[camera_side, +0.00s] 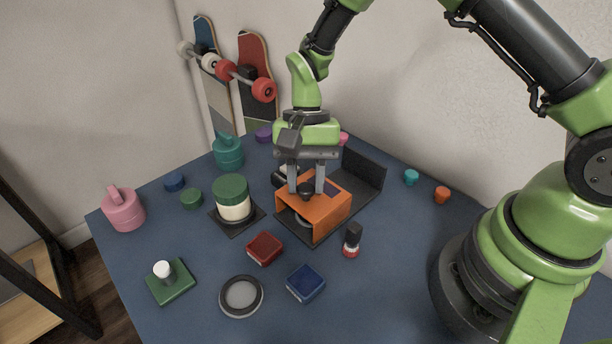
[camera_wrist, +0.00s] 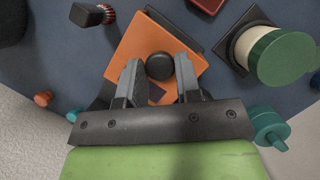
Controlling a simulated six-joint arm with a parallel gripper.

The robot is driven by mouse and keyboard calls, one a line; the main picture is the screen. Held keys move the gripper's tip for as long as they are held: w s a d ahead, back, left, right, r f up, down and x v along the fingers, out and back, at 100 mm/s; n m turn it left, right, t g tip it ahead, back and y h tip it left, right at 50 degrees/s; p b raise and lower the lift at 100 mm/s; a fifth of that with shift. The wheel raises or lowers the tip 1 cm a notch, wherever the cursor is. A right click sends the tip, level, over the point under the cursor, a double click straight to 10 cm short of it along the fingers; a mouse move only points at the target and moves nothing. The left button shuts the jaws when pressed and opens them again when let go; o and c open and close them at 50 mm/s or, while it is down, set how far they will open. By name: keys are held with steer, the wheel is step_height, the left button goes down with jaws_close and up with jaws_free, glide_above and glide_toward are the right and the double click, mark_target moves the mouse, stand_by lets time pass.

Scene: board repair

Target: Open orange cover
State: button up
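The orange cover (camera_side: 325,210) is a box-like hood with a dark round knob (camera_side: 306,190) on top. It sits on a dark base plate (camera_side: 352,208) near the middle of the table, and a grey round part shows under its open front. My gripper (camera_side: 306,188) points down at the cover from above. In the wrist view, the orange cover (camera_wrist: 160,45) lies below my gripper (camera_wrist: 159,85), and the black knob (camera_wrist: 159,66) is between the two fingers. The fingers are apart, with gaps visible on both sides of the knob.
A green-lidded jar (camera_side: 232,198) stands left of the cover on a dark square. A red block (camera_side: 265,248), a blue block (camera_side: 306,283) and a black-and-red stamp-like item (camera_side: 352,241) are in front. A dark upright panel (camera_side: 363,172) stands behind right. The table's right side is mostly clear.

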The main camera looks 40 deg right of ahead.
jaws_close()
steer(key=d, duration=0.8)
steer(key=shift+d, duration=0.25)
steer(key=o, duration=0.8)
jaws_free()
steer(key=shift+r, duration=0.1)
steer(key=v, duration=0.9)
steer(key=shift+w+d+r, duration=0.1)
steer(key=shift+w+r, duration=0.05)
steer(key=shift+r, duration=0.25)
steer(key=s+a+r+n+t+h, duration=0.1)
steer(key=s+a+r+n+t, duration=0.15)
steer(key=s+r, duration=0.35)
steer(key=s+a+r+n+t, duration=0.1)
steer(key=s+r+t, duration=0.35)
steer(key=r, duration=0.35)
steer(key=s+t, duration=0.1)
steer(key=s, duration=0.1)
steer(key=s+a+n+t, duration=0.1)
steer(key=s, duration=0.2)
steer(key=s+t, duration=0.1)
steer(key=s, duration=0.2)
steer(key=shift+a+r+n, duration=0.15)
steer(key=shift+r+n, duration=0.05)
steer(key=shift+n, duration=0.05)
